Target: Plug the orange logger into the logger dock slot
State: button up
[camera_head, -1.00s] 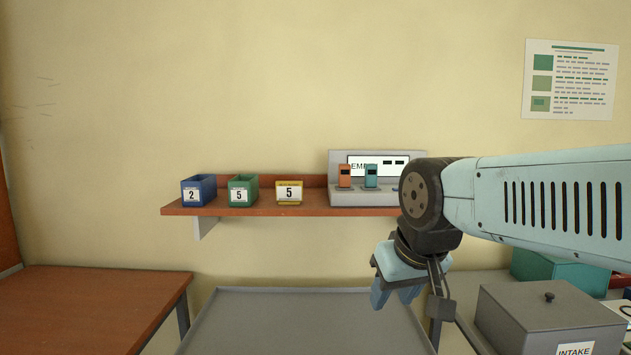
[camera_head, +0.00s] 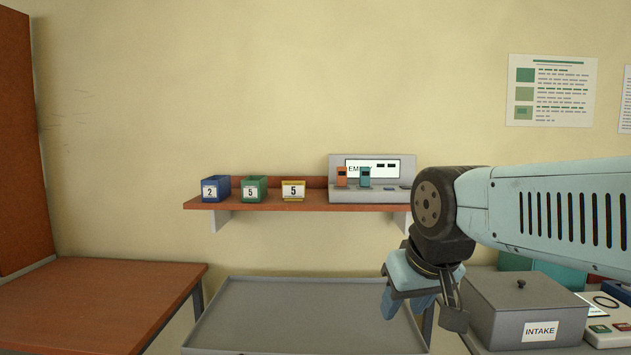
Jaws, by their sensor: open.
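The orange logger (camera_head: 341,177) stands upright at the left end of the grey logger dock (camera_head: 372,196) on the wall shelf. A similar blue logger (camera_head: 364,178) stands just right of it. A display on the dock's back panel, partly covered by the loggers, shows letters starting "EM". Dark slots show near the display's top right. My gripper (camera_head: 404,306) is open and empty, pointing down, below and to the right of the dock and well apart from it.
Blue (camera_head: 215,190), green (camera_head: 252,190) and yellow (camera_head: 293,191) numbered bins sit on the brown shelf (camera_head: 250,206). A grey tray-topped table (camera_head: 300,315) stands below. A grey INTAKE box (camera_head: 525,308) stands right of my gripper. A brown table (camera_head: 90,300) is at left.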

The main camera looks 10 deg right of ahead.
aim_at(342, 171)
jog(key=z, duration=0.15)
jog(key=i, duration=0.9)
jog(key=u, duration=0.15)
jog(key=k, duration=0.95)
jog(key=z, duration=0.15)
jog(key=i, duration=0.85)
